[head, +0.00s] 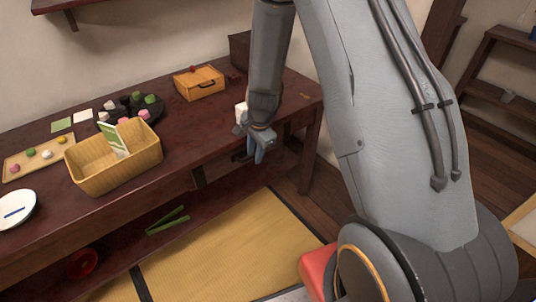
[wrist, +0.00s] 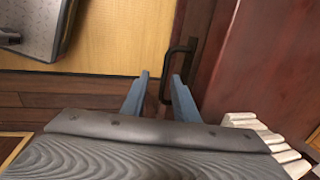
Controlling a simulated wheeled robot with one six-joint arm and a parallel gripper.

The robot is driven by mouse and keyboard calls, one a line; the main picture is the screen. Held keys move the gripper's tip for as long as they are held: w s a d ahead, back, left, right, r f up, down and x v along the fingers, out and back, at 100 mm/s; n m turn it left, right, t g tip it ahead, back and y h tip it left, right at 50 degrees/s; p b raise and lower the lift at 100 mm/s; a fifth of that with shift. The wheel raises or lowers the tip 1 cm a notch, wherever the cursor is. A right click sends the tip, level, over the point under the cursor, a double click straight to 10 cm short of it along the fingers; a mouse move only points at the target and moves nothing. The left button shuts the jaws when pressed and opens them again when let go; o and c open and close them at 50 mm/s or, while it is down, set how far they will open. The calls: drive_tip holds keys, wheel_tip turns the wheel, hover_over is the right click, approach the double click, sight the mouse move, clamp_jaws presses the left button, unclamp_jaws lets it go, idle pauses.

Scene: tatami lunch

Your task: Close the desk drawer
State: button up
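The dark red desk (head: 185,125) runs along the wall in the head view. Its drawer (head: 225,165) is under the front edge, partly hidden by my gripper (head: 258,150); I cannot tell how far out it stands. In the wrist view, the drawer's dark bar handle (wrist: 180,66) shows on a narrow brown front (wrist: 199,28) beside the desk top (wrist: 275,55). My gripper (wrist: 160,86) is open, with its two blue-grey fingers apart and nothing held between them. The handle lies just beyond the fingertips, close to the right finger; I cannot tell whether they touch.
A woven basket (head: 88,178), a small wooden box (head: 199,87) and a dark plate of sweets (head: 128,112) stand on the desk. White pieces (wrist: 262,133) lie beside my gripper. Green strips (head: 168,220) lie on the lower shelf.

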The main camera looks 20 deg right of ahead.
drive_tip(key=s+a+v, duration=0.1)
drive_tip(key=v, duration=0.8)
drive_tip(key=s+r+n+g+p, duration=0.1)
drive_tip(key=s+r+n, duration=0.4)
drive_tip(key=s, duration=0.4)
drive_tip(key=s+r+n+g, duration=0.1)
drive_tip(key=s+r+n, duration=0.5)
drive_tip(key=s, duration=0.4)
drive_tip(key=shift+d+r+n+h+p, duration=0.3)
drive_tip(key=shift+r+n+p, duration=0.1)
drive_tip(key=shift+n, duration=0.1)
drive_tip(key=shift+f, duration=0.1)
drive_tip(key=shift+s+r+n+p, duration=0.1)
drive_tip(key=shift+s+r+n, duration=0.2)
drive_tip(key=shift+s, duration=0.3)
drive_tip(key=shift+s+r+n+p, duration=0.15)
drive_tip(key=shift+s+r+n, duration=0.1)
drive_tip(key=shift+s+n, duration=0.3)
drive_tip(key=shift+s+r+n+p, duration=0.1)
drive_tip(key=shift+s+r+n, duration=0.15)
drive_tip(key=shift+s, duration=0.45)
